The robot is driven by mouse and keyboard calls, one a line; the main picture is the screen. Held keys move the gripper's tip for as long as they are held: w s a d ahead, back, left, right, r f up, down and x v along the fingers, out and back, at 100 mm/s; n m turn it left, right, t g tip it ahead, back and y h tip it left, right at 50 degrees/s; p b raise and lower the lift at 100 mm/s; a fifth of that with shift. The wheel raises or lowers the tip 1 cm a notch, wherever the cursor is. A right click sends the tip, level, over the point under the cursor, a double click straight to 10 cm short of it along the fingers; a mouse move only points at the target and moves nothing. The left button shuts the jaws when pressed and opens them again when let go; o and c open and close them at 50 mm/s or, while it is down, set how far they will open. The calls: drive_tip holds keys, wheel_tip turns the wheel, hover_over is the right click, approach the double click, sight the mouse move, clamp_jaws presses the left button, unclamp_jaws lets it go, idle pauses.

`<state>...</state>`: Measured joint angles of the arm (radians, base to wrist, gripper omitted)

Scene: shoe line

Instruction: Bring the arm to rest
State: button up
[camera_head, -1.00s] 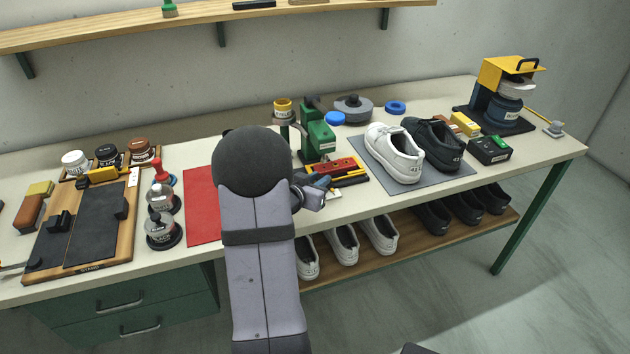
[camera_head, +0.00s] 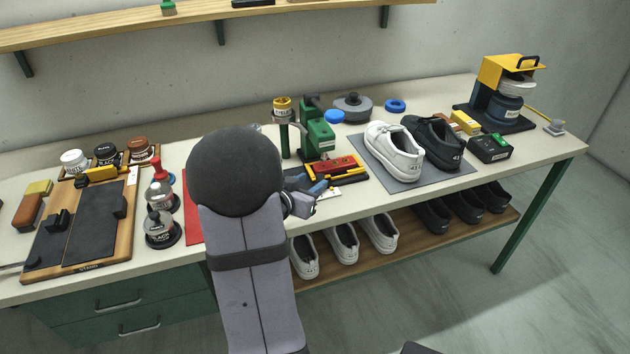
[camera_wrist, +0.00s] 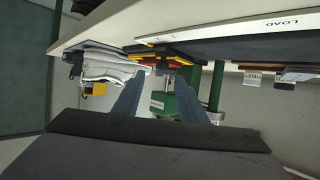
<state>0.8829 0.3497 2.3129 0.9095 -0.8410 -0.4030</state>
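My arm rises in the middle of the head view, its round dark grey joint (camera_head: 235,170) over the table's front part. My gripper (camera_head: 318,187) is partly hidden beside that joint, near the front edge, just before the green press (camera_head: 318,138) and the red-and-yellow tray (camera_head: 335,168). In the wrist view the two blue-grey fingers of my gripper (camera_wrist: 160,98) stand apart. Nothing shows held between them; the green press (camera_wrist: 166,132) shows beyond the gap.
A white shoe (camera_head: 393,150) and a black shoe (camera_head: 433,143) stand on a grey mat (camera_head: 400,187) at right. A red mat (camera_head: 193,218) is mostly hidden by my arm. Bottles (camera_head: 161,230) and a wooden board (camera_head: 122,255) lie left. More shoes stand on the lower shelf (camera_head: 430,244).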

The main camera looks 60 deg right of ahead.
drive_tip(key=shift+a+r, duration=0.25)
drive_tip(key=shift+a, duration=0.4)
